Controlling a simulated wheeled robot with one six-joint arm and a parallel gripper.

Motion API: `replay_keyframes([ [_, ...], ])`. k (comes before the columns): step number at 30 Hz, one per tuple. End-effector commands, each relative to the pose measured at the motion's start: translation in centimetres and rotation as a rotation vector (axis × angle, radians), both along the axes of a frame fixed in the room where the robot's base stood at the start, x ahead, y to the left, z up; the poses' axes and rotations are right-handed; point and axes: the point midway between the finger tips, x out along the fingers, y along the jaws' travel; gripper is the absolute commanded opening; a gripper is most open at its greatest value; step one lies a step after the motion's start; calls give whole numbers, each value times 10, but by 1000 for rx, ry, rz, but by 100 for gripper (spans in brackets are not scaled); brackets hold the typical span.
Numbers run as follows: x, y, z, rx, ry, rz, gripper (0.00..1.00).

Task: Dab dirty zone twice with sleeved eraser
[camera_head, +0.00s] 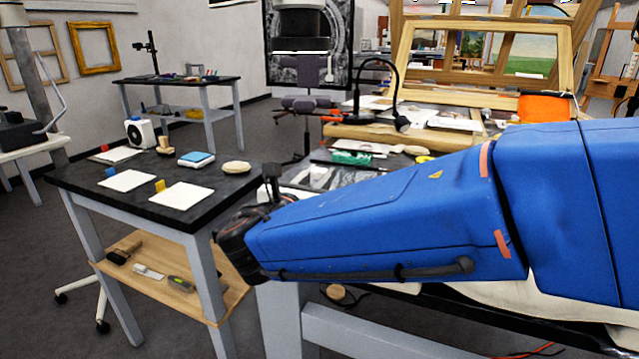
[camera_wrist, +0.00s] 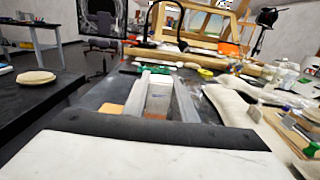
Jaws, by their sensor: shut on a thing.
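My gripper (camera_wrist: 160,98) shows in the wrist view, its two pale grey fingers pointing away from the camera. It is shut on a small pale block (camera_wrist: 159,92), which looks like the sleeved eraser; its sleeve is not clear at this size. The block's far end shows above a dark work surface, and I cannot tell whether it touches anything. In the head view my blue arm reaches left over the cluttered bench and hides the gripper and the block. I cannot make out the dirty zone in either view.
A black side table (camera_head: 100,183) stands left, with white sheets, a blue-topped box (camera_head: 196,159) and a round pale pad (camera_head: 236,167). A black lamp (camera_head: 401,122), wooden frames and an orange spool (camera_head: 545,108) stand at the back. Bottles (camera_wrist: 285,75) crowd the right.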

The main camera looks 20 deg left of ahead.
Motion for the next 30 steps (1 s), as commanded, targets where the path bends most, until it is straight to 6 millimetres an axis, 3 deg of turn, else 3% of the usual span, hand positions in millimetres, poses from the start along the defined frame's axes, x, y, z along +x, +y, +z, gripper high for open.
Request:
replay_keyframes([
  [18, 0, 0, 39, 0, 0, -1, 2],
  [30, 0, 0, 44, 0, 0, -1, 2],
])
